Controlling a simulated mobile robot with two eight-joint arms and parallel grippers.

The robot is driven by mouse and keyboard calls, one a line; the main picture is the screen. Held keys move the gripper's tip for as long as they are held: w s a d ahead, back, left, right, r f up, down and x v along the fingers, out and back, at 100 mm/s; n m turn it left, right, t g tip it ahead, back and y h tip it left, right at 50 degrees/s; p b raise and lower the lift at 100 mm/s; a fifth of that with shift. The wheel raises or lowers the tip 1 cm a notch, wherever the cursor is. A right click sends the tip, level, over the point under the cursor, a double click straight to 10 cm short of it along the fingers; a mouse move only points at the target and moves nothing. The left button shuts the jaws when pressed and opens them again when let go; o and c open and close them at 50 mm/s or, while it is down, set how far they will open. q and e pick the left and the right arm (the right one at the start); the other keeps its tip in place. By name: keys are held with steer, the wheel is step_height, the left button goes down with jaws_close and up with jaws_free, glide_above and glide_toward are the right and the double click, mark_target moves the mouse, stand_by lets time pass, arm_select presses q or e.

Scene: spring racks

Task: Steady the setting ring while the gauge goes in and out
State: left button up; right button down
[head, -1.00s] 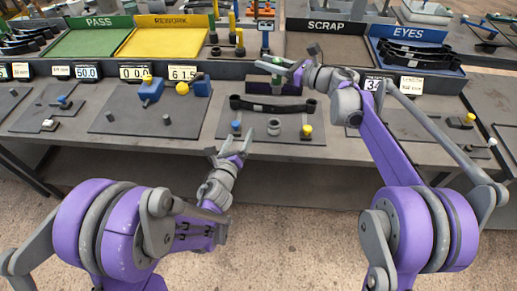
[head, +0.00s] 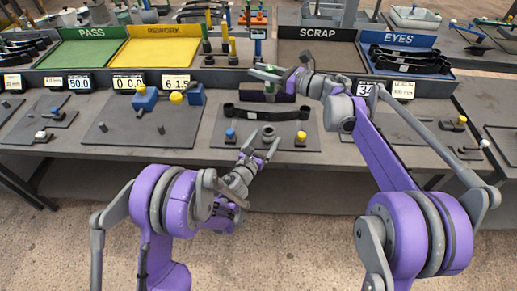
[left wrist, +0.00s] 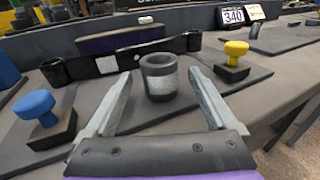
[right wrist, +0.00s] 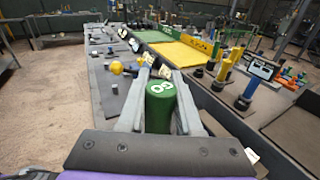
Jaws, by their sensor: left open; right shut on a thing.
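The grey setting ring (head: 268,132) stands upright on a dark plate on the bench, and it also shows in the left wrist view (left wrist: 160,84). My left gripper (head: 260,146) is open and empty at the front of the ring, with the ring between the lines of its fingers. I see no contact with either finger. My right gripper (head: 276,76) is shut on a green gauge (head: 266,73) above the back of the plate. In the right wrist view the green gauge (right wrist: 161,105) is marked GO and sits between the fingers. Its lower end is hidden.
A dark strap-like bar (head: 266,113) lies behind the ring. A blue knob (head: 230,134) and a yellow knob (head: 300,137) flank it on the plate (head: 226,119). Labelled trays, such as the green PASS tray (head: 88,53), line the back. The bench front is clear.

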mark_target(266, 138)
arm_select(q)
steer(key=shift+x, duration=1.55)
jaws_close()
arm_select(e)
step_height(266, 138, down, 12)
steer(key=shift+s+d+f+y, duration=0.15)
steer(key=shift+f+y, duration=0.05)
steer(key=shift+y, duration=0.1)
